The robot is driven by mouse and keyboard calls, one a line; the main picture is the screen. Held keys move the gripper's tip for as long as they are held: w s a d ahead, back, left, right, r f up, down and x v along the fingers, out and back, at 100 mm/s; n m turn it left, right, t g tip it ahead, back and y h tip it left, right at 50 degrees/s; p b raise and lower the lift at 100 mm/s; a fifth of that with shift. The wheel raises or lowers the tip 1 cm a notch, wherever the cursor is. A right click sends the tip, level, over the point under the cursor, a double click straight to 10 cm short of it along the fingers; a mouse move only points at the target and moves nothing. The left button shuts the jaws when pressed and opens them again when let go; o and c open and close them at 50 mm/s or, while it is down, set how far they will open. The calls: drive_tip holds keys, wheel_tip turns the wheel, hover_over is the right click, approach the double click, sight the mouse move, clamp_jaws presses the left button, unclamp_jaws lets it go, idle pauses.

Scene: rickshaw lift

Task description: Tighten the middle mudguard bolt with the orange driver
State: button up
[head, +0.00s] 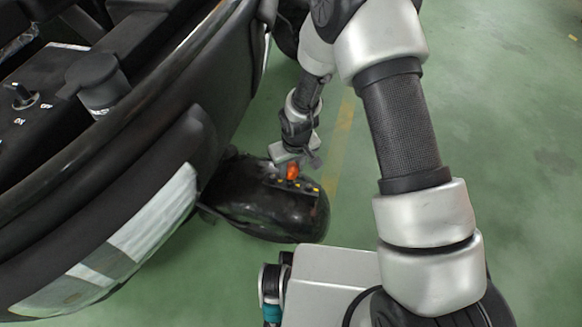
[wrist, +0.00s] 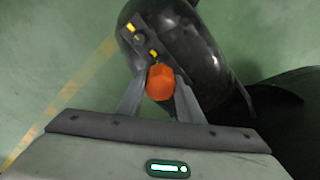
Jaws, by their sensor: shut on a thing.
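The black mudguard (head: 255,210) sticks out from the vehicle's side over the green floor. A dark strip (head: 297,191) on its top carries bolts with yellow marks. My gripper (head: 290,162) is over this strip, shut on the orange driver (head: 292,171). In the wrist view, the orange driver (wrist: 160,83) stands between my two finger tips, seen end-on from above. One dark bolt (wrist: 139,39) shows uncovered between two yellow marks on the mudguard (wrist: 195,40). The driver's tip is hidden, so I cannot tell whether it touches a bolt or which one.
The black vehicle body (head: 150,120) fills the left of the head view, with a pale panel (head: 150,225) on its side. A knob (head: 22,95) sits on its top panel. Green floor (head: 510,120) with a faded yellow line (head: 343,135) lies open on the right.

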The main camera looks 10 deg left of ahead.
drive_tip(key=shift+f+b, duration=1.1)
drive_tip(key=shift+f, duration=0.2)
drive_tip(key=m+b, duration=0.1)
drive_tip(key=m, duration=0.3)
drive_tip(key=shift+a+h, duration=0.1)
drive_tip(key=shift+h, duration=0.2)
drive_tip(key=shift+m, duration=1.2)
drive_tip(key=shift+r+m+h, duration=0.1)
drive_tip(key=shift+m+h, duration=0.3)
drive_tip(key=shift+m, duration=0.7)
drive_tip(key=m+p, duration=0.1)
drive_tip(key=m, duration=0.4)
drive_tip(key=shift+h+p, duration=0.3)
drive_tip(key=shift+r, duration=0.1)
